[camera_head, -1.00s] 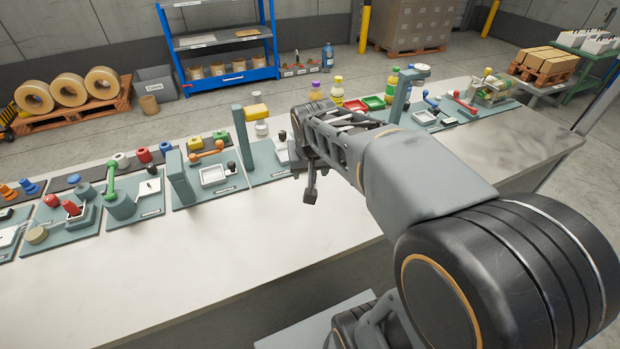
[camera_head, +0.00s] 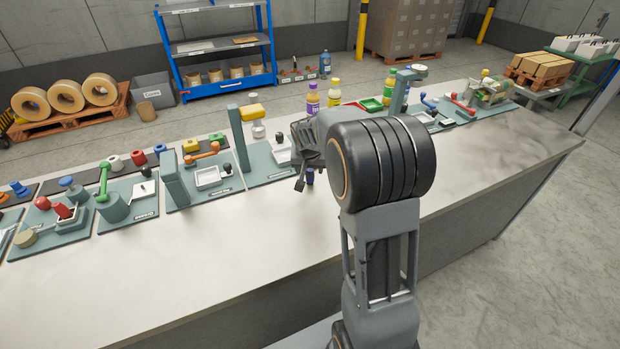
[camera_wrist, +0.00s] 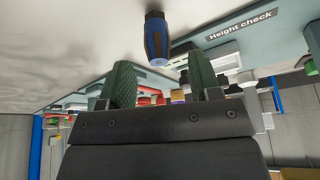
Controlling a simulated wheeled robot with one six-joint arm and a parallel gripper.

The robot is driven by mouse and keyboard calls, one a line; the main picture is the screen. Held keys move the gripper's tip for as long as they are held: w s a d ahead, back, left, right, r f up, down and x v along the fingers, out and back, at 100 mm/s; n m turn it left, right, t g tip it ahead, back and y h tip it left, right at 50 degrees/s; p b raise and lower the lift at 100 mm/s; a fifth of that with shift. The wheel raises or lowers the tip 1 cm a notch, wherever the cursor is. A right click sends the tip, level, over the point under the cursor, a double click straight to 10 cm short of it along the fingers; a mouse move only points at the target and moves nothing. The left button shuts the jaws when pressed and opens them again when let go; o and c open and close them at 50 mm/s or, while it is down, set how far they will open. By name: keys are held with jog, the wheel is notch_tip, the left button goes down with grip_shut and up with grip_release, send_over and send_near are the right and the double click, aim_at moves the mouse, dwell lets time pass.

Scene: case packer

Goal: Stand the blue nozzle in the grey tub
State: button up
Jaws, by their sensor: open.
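A small dark-blue piece (camera_head: 310,177) stands on the pale bench just below my gripper. In the wrist view this blue piece (camera_wrist: 157,40) is ribbed with a dark end, beyond my fingertips and apart from them. It may be the blue nozzle; other blue parts sit at the left of the bench, including one in the row (camera_head: 20,188). My gripper (camera_head: 304,172) is open, its two green-padded fingers apart and empty in the wrist view (camera_wrist: 161,83). I cannot tell which container is the grey tub; a light shallow tray (camera_head: 210,177) sits on a green plate.
Green station plates with posts line the back of the bench. A grey-green post (camera_head: 237,135) stands left of my gripper. A purple-labelled bottle (camera_head: 313,98) and a yellow one (camera_head: 334,92) stand behind it. The front of the bench (camera_head: 200,255) is clear.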

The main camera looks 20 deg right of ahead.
aim_at(310, 170)
jog(key=shift+x, duration=2.6)
jog(key=shift+s, duration=0.1)
grip_shut()
